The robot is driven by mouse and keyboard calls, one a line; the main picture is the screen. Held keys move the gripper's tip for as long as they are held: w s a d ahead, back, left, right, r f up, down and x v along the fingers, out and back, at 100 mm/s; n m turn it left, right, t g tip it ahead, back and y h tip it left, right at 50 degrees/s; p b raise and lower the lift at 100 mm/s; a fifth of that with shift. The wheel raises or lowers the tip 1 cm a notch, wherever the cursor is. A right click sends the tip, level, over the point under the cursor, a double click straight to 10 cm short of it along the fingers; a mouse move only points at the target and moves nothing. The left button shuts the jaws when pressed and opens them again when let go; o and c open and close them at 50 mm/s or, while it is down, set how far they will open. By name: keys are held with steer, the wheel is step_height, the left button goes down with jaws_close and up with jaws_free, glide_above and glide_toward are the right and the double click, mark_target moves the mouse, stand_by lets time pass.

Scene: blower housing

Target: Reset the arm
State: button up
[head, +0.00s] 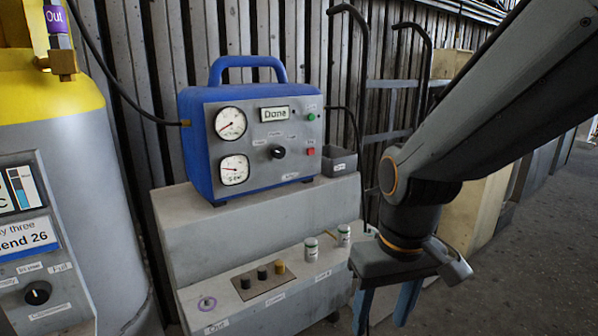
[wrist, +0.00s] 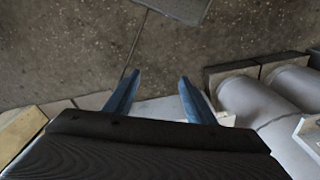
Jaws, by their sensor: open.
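My gripper (head: 385,308) hangs at the lower right in the head view, at the end of my grey arm, pointing down. Its blue fingers are apart with nothing between them. In the wrist view my gripper (wrist: 158,95) shows two spread blue fingers over the floor. The gripper is to the right of the grey stepped bench (head: 240,245) and its small white jars (head: 312,249). I cannot tell how close it is to the bench edge.
A blue machine (head: 250,135) with two gauges and a display reading "Done" stands on the bench's upper step. A yellow and grey tank (head: 70,130) stands at the left. A hand truck (head: 395,95) leans behind my arm. Concrete floor (head: 540,215) is open at the right.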

steer(key=s+d+r+m+p, duration=0.2)
steer(key=d+r+p, duration=0.4)
steer(key=p, duration=0.7)
steer(key=shift+s+r+m+g+h, duration=0.3)
steer(key=shift+s+r+g, duration=0.1)
steer(key=shift+s, duration=0.05)
